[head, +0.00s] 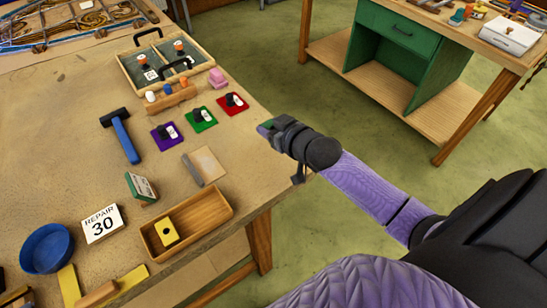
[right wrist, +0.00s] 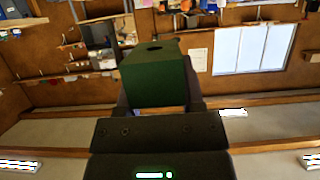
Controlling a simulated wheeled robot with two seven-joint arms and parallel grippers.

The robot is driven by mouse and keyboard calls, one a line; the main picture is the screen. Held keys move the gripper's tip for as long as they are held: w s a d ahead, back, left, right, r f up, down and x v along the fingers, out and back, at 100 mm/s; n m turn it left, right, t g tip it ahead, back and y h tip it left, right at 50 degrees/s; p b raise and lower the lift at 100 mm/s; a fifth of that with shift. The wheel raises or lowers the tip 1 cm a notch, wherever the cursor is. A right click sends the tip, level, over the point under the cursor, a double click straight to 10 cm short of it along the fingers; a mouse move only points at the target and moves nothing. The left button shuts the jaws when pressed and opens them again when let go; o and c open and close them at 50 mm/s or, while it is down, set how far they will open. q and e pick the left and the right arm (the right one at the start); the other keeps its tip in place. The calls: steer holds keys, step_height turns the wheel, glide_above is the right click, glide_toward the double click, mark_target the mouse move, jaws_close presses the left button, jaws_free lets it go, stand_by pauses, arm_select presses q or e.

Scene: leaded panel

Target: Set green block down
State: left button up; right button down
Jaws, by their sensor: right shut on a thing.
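My right gripper (head: 272,128) is shut on a green block (right wrist: 152,76), which fills the space between the fingers in the right wrist view. In the head view only a small green part of the block (head: 265,125) shows at the gripper's tip; the gripper covers the rest. The gripper appears over the right edge of the workbench (head: 75,135), to the right of the green square (head: 202,122) and red square (head: 234,107). Its height above the bench is hard to tell. My left gripper is not in view.
A purple square (head: 160,140) lies beside the green one. A hammer (head: 124,138), pink block (head: 217,78), open case (head: 127,72), wooden tray (head: 210,213), blue bowl (head: 46,249) and "REPAIR 30" card (head: 101,224) also occupy the bench. A green-drawered table (head: 402,32) stands apart at right.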

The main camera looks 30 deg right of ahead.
mark_target(272, 161)
step_height(272, 161, down, 9)
steer(key=b, duration=0.3)
steer(key=shift+f+b, duration=0.2)
steer(key=shift+b, duration=0.1)
steer(key=shift+f, duration=0.1)
steer(key=shift+f, duration=0.1)
steer(key=shift+f, duration=0.1)
steer(key=shift+c, duration=1.3)
jaws_free()
steer(key=shift+o, duration=0.3)
